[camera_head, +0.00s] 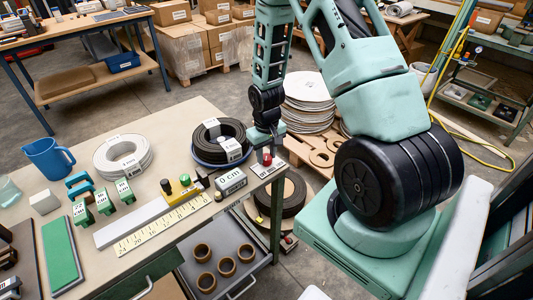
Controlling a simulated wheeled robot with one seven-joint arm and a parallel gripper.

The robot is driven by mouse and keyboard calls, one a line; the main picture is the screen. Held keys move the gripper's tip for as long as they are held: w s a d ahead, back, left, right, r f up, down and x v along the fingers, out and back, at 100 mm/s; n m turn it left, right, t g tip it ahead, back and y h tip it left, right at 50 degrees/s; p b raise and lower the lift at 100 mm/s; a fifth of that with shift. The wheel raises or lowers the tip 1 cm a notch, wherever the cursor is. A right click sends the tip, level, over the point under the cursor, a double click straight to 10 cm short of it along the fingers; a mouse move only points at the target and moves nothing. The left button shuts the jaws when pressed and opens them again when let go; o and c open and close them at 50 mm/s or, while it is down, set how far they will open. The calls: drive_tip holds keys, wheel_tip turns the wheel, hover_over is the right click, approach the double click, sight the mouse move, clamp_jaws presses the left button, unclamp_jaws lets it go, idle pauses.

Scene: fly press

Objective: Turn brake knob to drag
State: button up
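My gripper (265,145) points down at the right edge of the workbench, small and dark in this view. Its fingers are too small and overlapped to show whether they are open or shut. A small red knob (267,159) shows right at the fingertips, above a pale labelled base (264,170). I cannot tell whether the fingers touch it. No label reading "brake" or "drag" is legible, so I cannot tell which knob is the brake knob.
A "0 cm" display (231,182) stands left of the red knob. A black coil (219,141) and a white coil (123,156) lie behind on the workbench (190,115). A yellow ruler (163,224), green blocks (103,201) and a blue jug (48,158) are further left.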

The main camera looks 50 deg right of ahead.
drive_tip(key=shift+c, duration=0.7)
drive_tip(key=shift+n, duration=0.3)
drive_tip(key=n+p, duration=0.1)
drive_tip(key=n, duration=0.2)
drive_tip(key=n+p, duration=0.1)
drive_tip(key=n, duration=0.4)
drive_tip(key=o, duration=1)
drive_tip(key=shift+c, duration=0.2)
